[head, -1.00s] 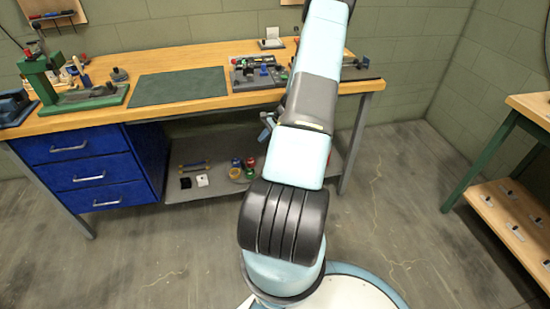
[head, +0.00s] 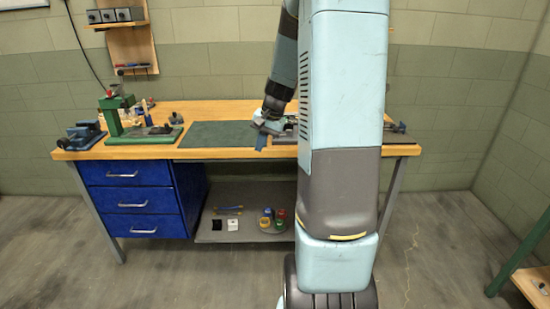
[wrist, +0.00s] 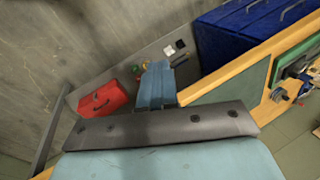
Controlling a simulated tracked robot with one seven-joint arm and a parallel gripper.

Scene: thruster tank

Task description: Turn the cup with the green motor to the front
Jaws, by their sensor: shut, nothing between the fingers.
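A round holder (head: 270,229) with several small coloured pieces, among them yellow, red and green, stands on the lower shelf under the workbench. The coloured group is also small in the wrist view (wrist: 140,70), partly behind my fingers. My gripper (head: 261,141) has blue fingers and hangs by the bench's front edge, above and apart from the holder. In the wrist view my gripper (wrist: 157,86) is shut and empty.
The bench top (head: 240,154) overhangs the lower shelf (head: 245,195). Blue drawers (head: 135,208) stand left of it. A black block (head: 217,225) and a white block (head: 233,225) lie left of the holder. A red case (wrist: 103,98) shows in the wrist view. My arm hides the shelf's right part.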

